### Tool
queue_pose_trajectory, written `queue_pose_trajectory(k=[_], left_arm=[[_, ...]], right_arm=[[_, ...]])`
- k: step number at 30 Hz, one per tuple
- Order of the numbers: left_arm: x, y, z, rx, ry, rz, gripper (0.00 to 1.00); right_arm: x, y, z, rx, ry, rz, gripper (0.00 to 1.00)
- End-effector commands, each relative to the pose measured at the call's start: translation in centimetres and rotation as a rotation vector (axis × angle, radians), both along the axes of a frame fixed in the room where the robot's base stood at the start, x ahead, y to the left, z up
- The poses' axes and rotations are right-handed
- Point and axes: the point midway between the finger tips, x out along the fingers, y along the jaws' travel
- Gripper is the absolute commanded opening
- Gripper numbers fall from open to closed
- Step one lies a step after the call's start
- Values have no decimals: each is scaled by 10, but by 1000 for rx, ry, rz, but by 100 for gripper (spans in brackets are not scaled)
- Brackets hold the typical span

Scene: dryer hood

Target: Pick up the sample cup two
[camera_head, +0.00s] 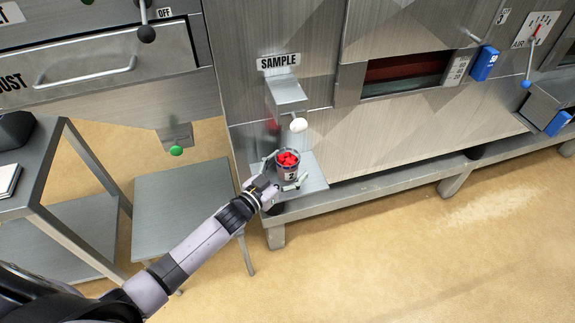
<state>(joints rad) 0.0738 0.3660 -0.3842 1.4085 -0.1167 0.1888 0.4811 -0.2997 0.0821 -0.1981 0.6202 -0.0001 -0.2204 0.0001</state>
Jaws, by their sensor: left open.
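The sample cup two (289,174) is a small grey cup marked "2", filled with red pieces. It stands upright on a small metal shelf (312,180) below the "SAMPLE" spout. My left gripper (284,184) is at the cup's front and left side, with its fingers open around the lower part of the cup. I cannot tell whether the fingers touch it. My right gripper is not in view.
The sample spout (287,95) with a white knob (298,125) hangs just above the cup. A low metal stool (183,205) stands to the left, beside a grey table (35,160). The floor at right is clear.

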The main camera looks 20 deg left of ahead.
Motion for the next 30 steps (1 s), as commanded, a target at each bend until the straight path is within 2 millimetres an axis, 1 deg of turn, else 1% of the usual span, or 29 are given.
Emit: queue_pose_trajectory(k=[2, 30], left_arm=[[0, 0, 0, 0, 0, 0, 75], [0, 0, 1, 0, -2, 0, 12]], right_arm=[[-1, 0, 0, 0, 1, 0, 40], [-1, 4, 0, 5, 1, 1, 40]])
